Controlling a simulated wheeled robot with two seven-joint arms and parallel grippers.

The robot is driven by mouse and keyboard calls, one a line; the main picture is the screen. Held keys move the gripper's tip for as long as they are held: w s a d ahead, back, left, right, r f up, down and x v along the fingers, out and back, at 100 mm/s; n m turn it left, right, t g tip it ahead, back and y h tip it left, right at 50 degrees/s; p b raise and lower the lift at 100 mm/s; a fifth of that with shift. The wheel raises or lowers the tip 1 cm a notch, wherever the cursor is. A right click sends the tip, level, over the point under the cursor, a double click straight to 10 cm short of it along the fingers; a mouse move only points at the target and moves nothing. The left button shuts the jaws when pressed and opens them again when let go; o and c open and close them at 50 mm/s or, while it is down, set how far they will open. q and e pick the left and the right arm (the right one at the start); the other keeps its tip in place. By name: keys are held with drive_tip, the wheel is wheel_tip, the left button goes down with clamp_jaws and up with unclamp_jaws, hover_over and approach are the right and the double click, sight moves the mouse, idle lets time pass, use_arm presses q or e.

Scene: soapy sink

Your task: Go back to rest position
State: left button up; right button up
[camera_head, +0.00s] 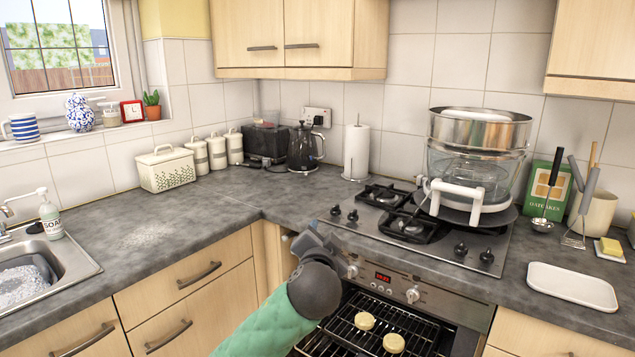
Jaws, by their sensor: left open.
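My left arm comes in from the bottom, with a green sleeve and a dark grey wrist. My left gripper (312,242) is open and empty, in front of the counter edge beside the oven's control panel (395,283). Its fingers are partly hidden by the wrist. My right gripper is not in view.
The oven below is open, with two round pale items (394,342) on its wire rack (420,325). A hob (400,222) carries a large glass and metal steamer (470,165). A sink (75,262) is at left. The left counter (140,240) is mostly clear; a white tray (572,286) lies at right.

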use_arm(q)
drive_tip(key=s+a+f+n+g+p, duration=0.25)
drive_tip(key=s+a+f+g, duration=0.35)
drive_tip(key=s+f, duration=0.6)
drive_tip(key=s+a+f+n+g+p, duration=0.2)
drive_tip(key=s+a+f+n+g, duration=0.2)
drive_tip(key=s+a+f, duration=0.8)
drive_tip(key=s+d+f+g+p, duration=0.2)
drive_tip(key=s+f+g, duration=0.2)
drive_tip(key=s+f, duration=1.1)
drive_tip(key=s+n, duration=0.1)
drive_tip(key=s, duration=0.2)
drive_tip(key=shift+d+g, duration=0.4)
